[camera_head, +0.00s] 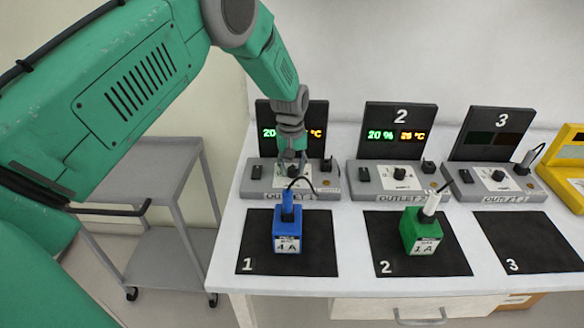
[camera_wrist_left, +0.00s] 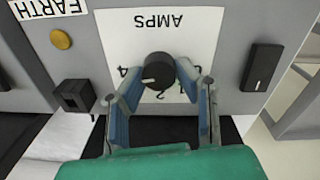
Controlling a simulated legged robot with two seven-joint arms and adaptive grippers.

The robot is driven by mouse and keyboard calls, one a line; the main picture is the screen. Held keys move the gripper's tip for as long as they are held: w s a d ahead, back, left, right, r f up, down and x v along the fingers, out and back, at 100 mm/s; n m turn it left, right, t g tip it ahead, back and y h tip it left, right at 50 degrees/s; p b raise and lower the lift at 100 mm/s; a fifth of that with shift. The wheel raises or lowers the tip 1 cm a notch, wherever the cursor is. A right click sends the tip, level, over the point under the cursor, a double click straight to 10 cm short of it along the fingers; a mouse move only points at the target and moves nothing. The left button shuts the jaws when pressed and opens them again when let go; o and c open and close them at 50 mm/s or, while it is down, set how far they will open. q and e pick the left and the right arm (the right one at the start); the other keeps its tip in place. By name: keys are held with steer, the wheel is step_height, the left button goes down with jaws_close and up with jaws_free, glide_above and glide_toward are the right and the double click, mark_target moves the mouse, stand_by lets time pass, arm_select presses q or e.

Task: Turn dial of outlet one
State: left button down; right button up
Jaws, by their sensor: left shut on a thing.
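Outlet one's panel (camera_head: 258,193) stands at the left of the table, its display lit with green and orange readings. My left gripper (camera_head: 292,170) comes down over the panel's middle and mostly hides the dial in the head view. In the left wrist view, the round black dial (camera_wrist_left: 158,68) sits on a white AMPS plate (camera_wrist_left: 178,25), seen upside down. Its pale pointer mark faces left in that picture, and a 2 and a 4 show near it. The gripper's blue-padded fingers (camera_wrist_left: 160,84) are shut on the dial from both sides. My right gripper is in neither view.
A blue 4 A block (camera_head: 287,240) stands on mat 1 and a green 1 A block (camera_head: 420,232) on mat 2. Mat 3 (camera_head: 528,245) is bare. Outlet two (camera_head: 388,187) and dark-screened outlet three (camera_head: 490,187) stand rightward. A black switch (camera_wrist_left: 262,67) flanks the dial.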

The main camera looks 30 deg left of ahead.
mark_target(293, 168)
arm_select(q)
steer(key=shift+w+d+r, duration=0.1)
steer(key=shift+w+r, duration=0.05)
steer(key=shift+w, duration=0.05)
steer(key=c, duration=1.3)
jaws_free()
steer(key=shift+o, duration=0.5)
steer(key=shift+s+d, duration=0.1)
steer(key=shift+s, duration=0.05)
step_height(293, 168, up, 12)
